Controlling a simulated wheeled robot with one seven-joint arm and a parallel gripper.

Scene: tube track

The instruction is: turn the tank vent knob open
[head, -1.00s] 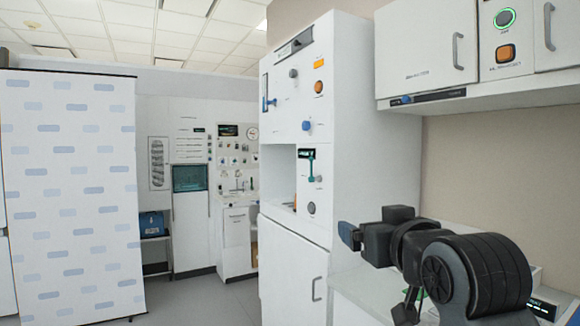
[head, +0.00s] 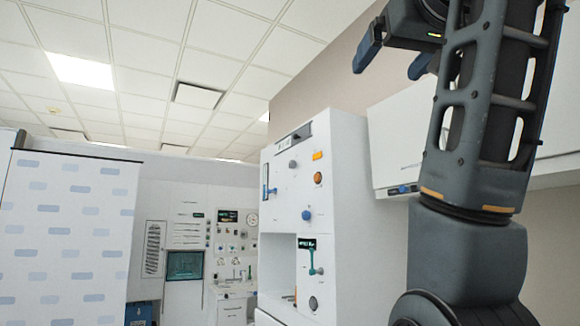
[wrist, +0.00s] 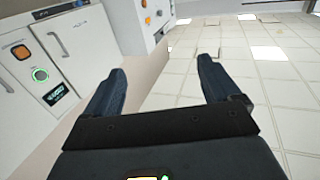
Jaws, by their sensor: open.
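A tall white cabinet (head: 345,190) stands right of centre in the head view. Its front carries a dark grey knob (head: 293,163), an orange knob (head: 318,178), a blue knob (head: 306,215), a teal lever handle (head: 315,262) and a grey round knob (head: 313,303) low down. No label is legible, so I cannot tell which is the tank vent knob. My gripper (head: 393,62) is raised high at the top right, above and right of the cabinet. In the wrist view my gripper (wrist: 162,72) is open, with nothing between its blue fingers.
A white wall cupboard (head: 392,145) is mounted right of the tall cabinet, behind my arm. A patterned banner (head: 70,235) stands at the left. A back wall holds a panel with a dark screen (head: 185,266).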

